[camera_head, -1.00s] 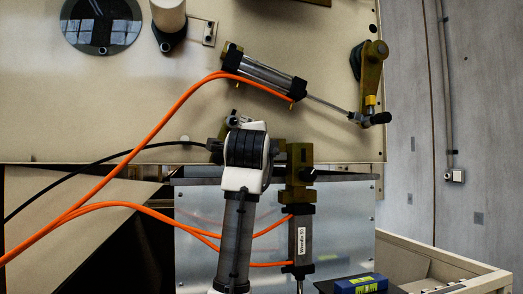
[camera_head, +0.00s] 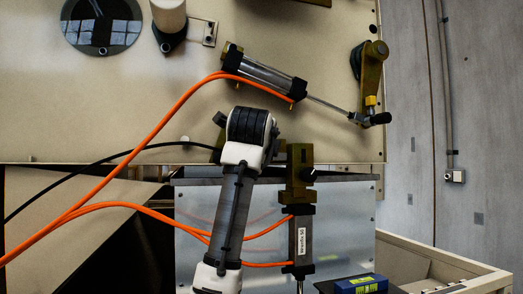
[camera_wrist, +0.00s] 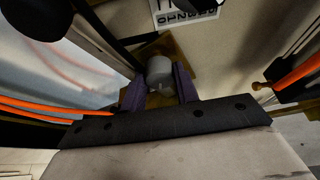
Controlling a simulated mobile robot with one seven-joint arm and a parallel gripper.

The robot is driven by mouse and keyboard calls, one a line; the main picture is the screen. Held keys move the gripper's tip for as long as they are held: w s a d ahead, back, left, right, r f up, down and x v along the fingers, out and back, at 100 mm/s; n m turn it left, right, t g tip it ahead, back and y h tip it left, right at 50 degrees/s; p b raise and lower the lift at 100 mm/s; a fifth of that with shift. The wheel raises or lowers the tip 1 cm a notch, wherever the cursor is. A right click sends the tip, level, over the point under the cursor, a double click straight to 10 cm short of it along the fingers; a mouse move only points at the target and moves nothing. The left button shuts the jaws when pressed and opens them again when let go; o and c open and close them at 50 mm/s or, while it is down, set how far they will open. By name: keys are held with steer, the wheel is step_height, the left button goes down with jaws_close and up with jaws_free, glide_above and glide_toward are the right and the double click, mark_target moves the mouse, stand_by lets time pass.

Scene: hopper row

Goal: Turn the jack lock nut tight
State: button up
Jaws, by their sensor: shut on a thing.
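In the wrist view my gripper (camera_wrist: 159,88) has its two dark purple fingers on either side of a grey rounded piece, which I take to be the jack lock nut (camera_wrist: 159,69). The fingers are shut on it. A brass-coloured block (camera_wrist: 182,47) sits right behind the grey piece. The far side of the nut and the finger contact faces are hidden. In the head view my wrist covers the gripper and nut.
An orange hose (camera_wrist: 36,112) runs at the left in the wrist view; another (camera_wrist: 296,73) is at the right. A labelled cylinder (camera_head: 301,238) hangs beside my arm in the head view. A slanted cylinder (camera_head: 265,73) is mounted above. A numbered plate (camera_wrist: 185,10) is near the nut.

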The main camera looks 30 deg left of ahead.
steer(key=o, duration=1)
steer(key=b+v, duration=0.5)
steer(key=v, duration=0.8)
steer(key=shift+s+d, duration=0.2)
steer(key=shift+s, duration=0.15)
